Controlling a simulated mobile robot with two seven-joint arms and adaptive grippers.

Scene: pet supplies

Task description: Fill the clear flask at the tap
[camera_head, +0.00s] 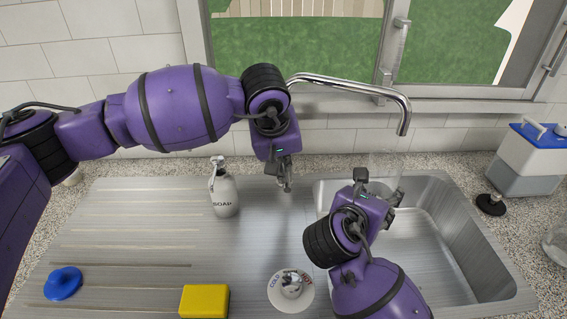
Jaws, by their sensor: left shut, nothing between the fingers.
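The clear flask (383,163) is a faint, see-through vessel under the spout of the chrome tap (404,118), over the sink. My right gripper (379,186) is at the flask, a finger on either side, and appears shut on it; the flask's lower part is hidden. No stream shows at the spout, and I cannot tell whether the flask holds water. The round tap control (291,287), with a chrome knob and a cold/hot dial, is at the front of the counter. My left gripper (286,183) is shut and empty, pointing down behind this control, left of the sink.
A soap bottle (223,192) stands on the steel drainboard (140,225). A yellow sponge (204,301) and a blue round item (63,283) lie in front. The sink basin (440,240) is right. A blue-topped container (529,158) and black stopper (491,204) stand beyond it.

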